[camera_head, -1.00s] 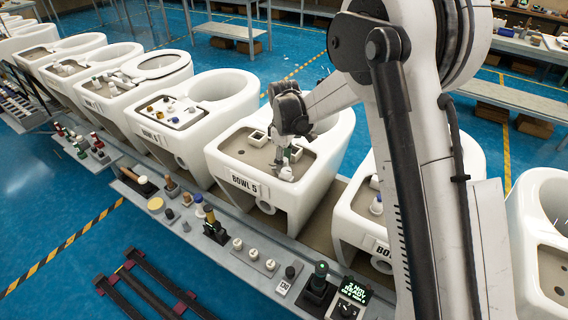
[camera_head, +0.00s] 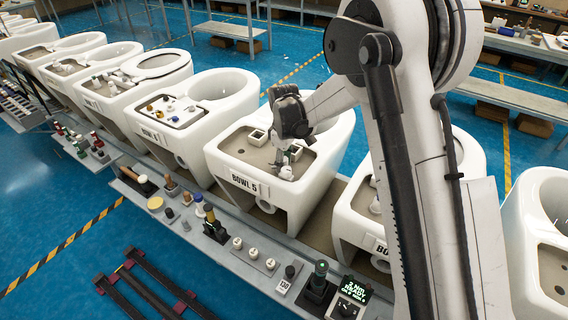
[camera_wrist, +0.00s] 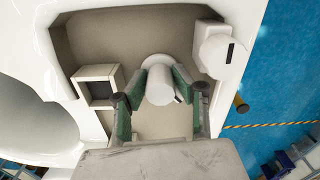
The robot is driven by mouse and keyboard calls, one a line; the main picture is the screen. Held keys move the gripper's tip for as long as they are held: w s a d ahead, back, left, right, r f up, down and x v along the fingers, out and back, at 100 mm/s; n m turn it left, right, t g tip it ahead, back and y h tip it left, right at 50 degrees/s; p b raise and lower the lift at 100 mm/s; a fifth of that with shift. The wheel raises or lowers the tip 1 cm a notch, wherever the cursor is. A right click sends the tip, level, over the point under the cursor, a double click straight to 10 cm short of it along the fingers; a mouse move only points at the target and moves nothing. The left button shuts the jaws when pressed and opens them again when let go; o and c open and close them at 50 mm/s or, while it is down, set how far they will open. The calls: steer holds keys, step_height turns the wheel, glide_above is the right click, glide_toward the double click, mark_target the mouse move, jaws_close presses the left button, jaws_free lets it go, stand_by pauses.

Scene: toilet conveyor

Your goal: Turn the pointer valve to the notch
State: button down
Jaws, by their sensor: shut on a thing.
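My gripper (camera_wrist: 152,92) is inside the tank recess of the white toilet marked BOWL 5 (camera_head: 245,185). In the wrist view its green-padded fingers close on a white cylinder (camera_wrist: 160,82) with a round top, standing on the recess floor. No notch can be made out. In the head view my gripper (camera_head: 287,168) hides most of the held part.
A rail of controls (camera_head: 265,260) runs in front of the bowls, and other toilets stand on both sides.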

steer(key=shift+f, duration=0.1)
steer(key=m+b, duration=0.3)
steer(key=shift+m+b, duration=1.45)
steer(key=shift+m, duration=1.15)
steer(key=c, duration=1.7)
jaws_free()
steer(key=shift+o, duration=0.2)
step_height(320, 180, up, 12)
